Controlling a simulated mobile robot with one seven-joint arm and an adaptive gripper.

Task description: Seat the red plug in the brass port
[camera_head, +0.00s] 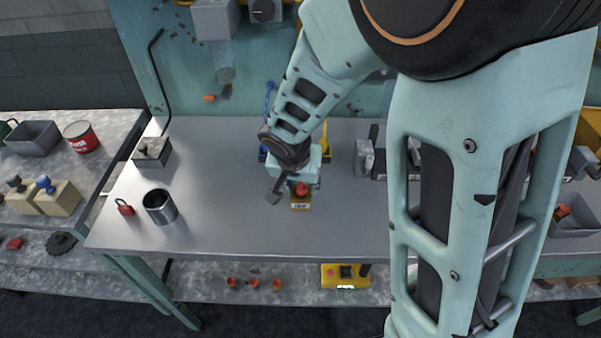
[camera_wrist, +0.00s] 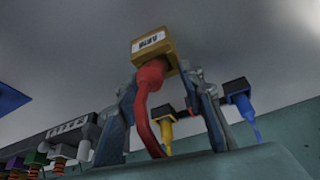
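The red plug (camera_wrist: 155,72), with a thick red cable, is between the two fingers of my gripper (camera_wrist: 160,75) in the wrist view. Both fingertips close in on its sides, and it looks held. Its far end meets the brass port (camera_wrist: 153,40), a small brass-coloured block with a white label. How deep the plug sits is hidden. In the head view a bit of red plug (camera_head: 302,188) shows directly above the brass port (camera_head: 300,204) on the metal table, below my gripper (camera_head: 297,180). The fingers are mostly hidden there by my wrist.
In the wrist view, a yellow plug (camera_wrist: 165,128) and a blue plug (camera_wrist: 244,105) hang from dark blocks at right. A rack of coloured parts (camera_wrist: 50,145) is at left. A metal cup (camera_head: 160,206) and red padlock (camera_head: 125,208) stand at the table's left; the tabletop between is clear.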

